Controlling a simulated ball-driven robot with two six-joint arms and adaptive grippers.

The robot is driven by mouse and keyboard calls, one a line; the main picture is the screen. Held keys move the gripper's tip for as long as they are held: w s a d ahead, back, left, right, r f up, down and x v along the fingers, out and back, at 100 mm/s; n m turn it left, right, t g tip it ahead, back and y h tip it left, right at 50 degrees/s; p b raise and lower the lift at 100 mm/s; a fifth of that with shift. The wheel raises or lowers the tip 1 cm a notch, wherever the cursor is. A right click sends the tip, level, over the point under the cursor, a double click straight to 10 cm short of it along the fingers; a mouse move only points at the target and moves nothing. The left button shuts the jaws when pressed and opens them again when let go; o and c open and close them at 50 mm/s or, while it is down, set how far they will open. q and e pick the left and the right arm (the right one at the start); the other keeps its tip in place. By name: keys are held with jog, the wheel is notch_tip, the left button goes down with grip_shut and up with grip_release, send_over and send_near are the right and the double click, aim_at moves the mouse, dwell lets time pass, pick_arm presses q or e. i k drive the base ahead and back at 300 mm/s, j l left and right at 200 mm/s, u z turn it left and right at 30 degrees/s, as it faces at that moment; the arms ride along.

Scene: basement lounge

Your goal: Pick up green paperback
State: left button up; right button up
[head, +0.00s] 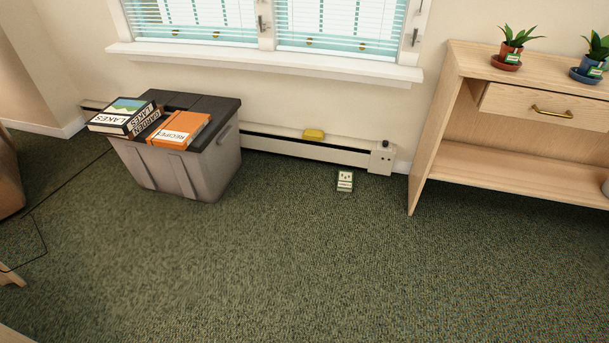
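No plainly green paperback stands out. On the lid of a grey storage bin (190,176) at the left lie several books. One lettered LAKES (125,112) has a dark and white cover with a green and blue picture, and lies at the left, overhanging the bin's edge. Beside and partly under it is a dark book (147,124) whose lettering looks like GARDEN; most of its cover is hidden, so I cannot tell its colour. An orange book (180,128) lettered RECIPES lies to the right. Neither of my grippers is in view.
A small white and green packet (345,181) lies on the green carpet (300,265) near the baseboard heater (345,155). A yellow object (314,134) rests on the heater. A wooden shelf unit (520,175) with potted plants stands right. The carpet's middle is clear; a dark cord runs at left.

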aim_at(345, 178)
jog(key=z, duration=0.5)
jog(key=i+u, duration=0.1)
jog(key=u, duration=0.3)
jog(key=i+l+u, duration=0.1)
jog(key=u, duration=0.3)
jog(key=i+l+u, duration=0.15)
jog(key=i+l, duration=0.15)
jog(key=i+l+u, duration=0.35)
jog(key=i+l, duration=0.2)
jog(key=l, duration=0.3)
jog(key=i+l+u, duration=0.2)
jog(key=l, duration=0.2)
jog(key=i+l, duration=0.3)
jog(key=l, duration=0.2)
jog(key=i+l, duration=0.35)
jog(key=l, duration=0.15)
jog(key=i+l, duration=0.3)
jog(key=l, duration=0.2)
